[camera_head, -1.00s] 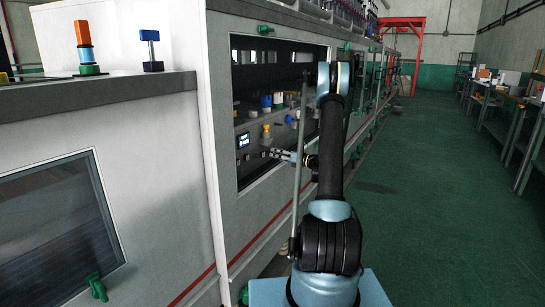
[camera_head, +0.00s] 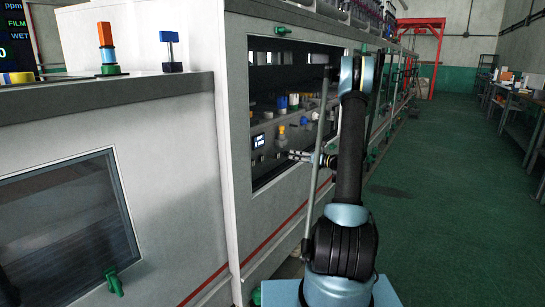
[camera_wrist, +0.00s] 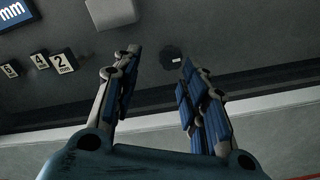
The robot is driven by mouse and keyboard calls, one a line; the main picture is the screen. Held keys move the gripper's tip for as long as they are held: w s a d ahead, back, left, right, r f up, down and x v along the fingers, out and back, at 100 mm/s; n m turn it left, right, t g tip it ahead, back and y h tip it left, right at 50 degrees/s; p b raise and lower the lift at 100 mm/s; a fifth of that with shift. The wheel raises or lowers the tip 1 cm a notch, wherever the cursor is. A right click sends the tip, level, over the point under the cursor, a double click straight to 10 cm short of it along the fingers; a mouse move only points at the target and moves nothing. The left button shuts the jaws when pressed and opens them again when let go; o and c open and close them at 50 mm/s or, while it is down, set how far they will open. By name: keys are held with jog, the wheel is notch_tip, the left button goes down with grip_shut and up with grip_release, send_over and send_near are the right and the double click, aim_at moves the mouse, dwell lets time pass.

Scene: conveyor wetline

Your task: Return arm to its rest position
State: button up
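My gripper (camera_wrist: 160,65) is open in the wrist view, with its two blue-padded fingers apart and nothing between them. In the head view my gripper (camera_head: 293,155) is small and points left at the window opening of the white machine (camera_head: 232,150). My arm stands upright in front of that opening, with the forearm bent down to the gripper. The wrist view looks onto a dark grey surface with a small dark round spot beyond the fingertips.
Knobs and a small display (camera_head: 258,140) sit inside the opening. The green floor (camera_head: 440,220) to the right is clear; benches (camera_head: 520,110) line the far right.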

jog(key=s+a+r+n+g+h, duration=0.25)
jog(key=s+n, duration=0.25)
jog(key=s, duration=0.3)
jog(key=s+a+r+n+g+h, duration=0.1)
jog(key=s+a+r+n+h, duration=0.15)
jog(key=s+n, duration=0.45)
jog(key=s+a+r+n+g+h, duration=0.1)
jog(key=s+a+r+n+g, duration=0.15)
jog(key=s, duration=0.75)
jog(key=s+d+f+n+h, duration=0.2)
jog(key=s+n, duration=0.3)
jog(key=s, duration=0.4)
jog(key=s+d+f+n+g+h, duration=0.1)
jog(key=s+d+f+n+h, duration=0.2)
jog(key=s, duration=0.7)
jog(key=s+d+f+n+h, duration=0.3)
jog(key=s+d+n, duration=0.1)
jog(key=s+n, duration=0.4)
jog(key=shift+s+g, duration=0.4)
jog(key=shift+s, duration=0.65)
jog(key=shift+f, duration=0.1)
jog(key=shift+w+f, duration=0.2)
jog(key=shift+w, duration=0.25)
